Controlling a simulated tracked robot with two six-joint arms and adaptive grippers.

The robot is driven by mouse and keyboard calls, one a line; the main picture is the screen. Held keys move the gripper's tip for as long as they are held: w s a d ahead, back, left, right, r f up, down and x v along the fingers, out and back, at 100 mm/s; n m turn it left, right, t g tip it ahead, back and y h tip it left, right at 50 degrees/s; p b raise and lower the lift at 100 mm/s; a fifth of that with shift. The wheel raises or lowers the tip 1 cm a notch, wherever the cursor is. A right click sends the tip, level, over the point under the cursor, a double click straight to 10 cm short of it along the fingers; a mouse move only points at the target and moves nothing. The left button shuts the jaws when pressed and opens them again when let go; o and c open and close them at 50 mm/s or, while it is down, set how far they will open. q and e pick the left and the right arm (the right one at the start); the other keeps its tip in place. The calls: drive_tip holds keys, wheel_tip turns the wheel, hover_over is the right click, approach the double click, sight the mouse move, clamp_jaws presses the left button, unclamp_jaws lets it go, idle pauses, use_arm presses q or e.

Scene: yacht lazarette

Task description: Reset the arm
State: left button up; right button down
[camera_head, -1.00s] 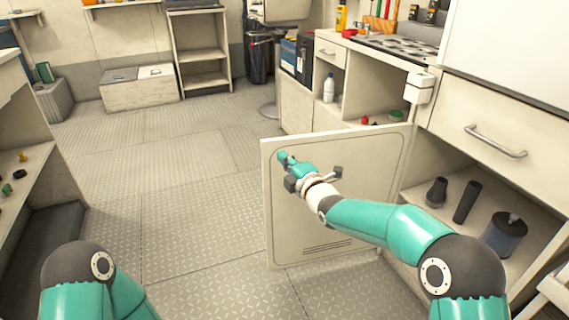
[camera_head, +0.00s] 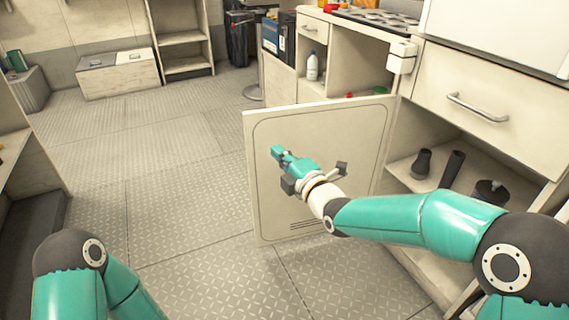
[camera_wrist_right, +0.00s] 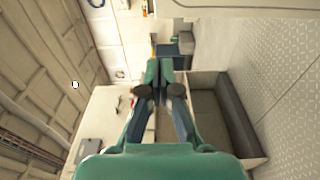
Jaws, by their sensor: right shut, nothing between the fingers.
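My right arm (camera_head: 400,219) reaches in from the right in the head view. Its teal gripper (camera_head: 281,155) is shut and empty, in front of the open cabinet door (camera_head: 345,122). I cannot tell whether it touches the door. In the right wrist view the fingers (camera_wrist_right: 158,68) are together with nothing between them. Part of my left arm (camera_head: 75,262) shows at the lower left; its gripper is outside the view.
The open cabinet on the right holds dark cylindrical parts (camera_head: 452,169) on a shelf. A drawer with a metal handle (camera_head: 476,108) is above it. A white bottle (camera_head: 312,66) stands in a far compartment. The patterned floor (camera_head: 150,190) is clear at centre left.

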drive_tip(key=s+d+f+m+g+h, duration=0.25)
drive_tip(key=s+d+f, duration=0.2)
drive_tip(key=f, duration=0.55)
drive_tip(key=s+d+f+m+g+h, duration=0.1)
drive_tip(key=s+d+f+m+g, duration=0.3)
drive_tip(key=f, duration=0.6)
drive_tip(key=s+d+f+m+h, duration=0.1)
drive_tip(key=s+d+f+m, duration=0.3)
drive_tip(key=f, duration=0.6)
drive_tip(key=s+d+f+m+g+p, duration=0.1)
drive_tip(key=s+f+m+g, duration=0.25)
drive_tip(key=s+f, duration=0.4)
drive_tip(key=s+d+f+m+g, duration=0.1)
drive_tip(key=s+f+m+g, duration=0.3)
drive_tip(key=s, duration=0.7)
drive_tip(key=s+m, duration=0.5)
drive_tip(key=m, duration=0.3)
wheel_tip(320, 180, up, 38)
drive_tip(key=p, duration=3.8)
drive_tip(key=shift+a+r+g+h, duration=0.15)
drive_tip(key=shift+a+g+h, duration=0.2)
drive_tip(key=shift+a+g, duration=0.05)
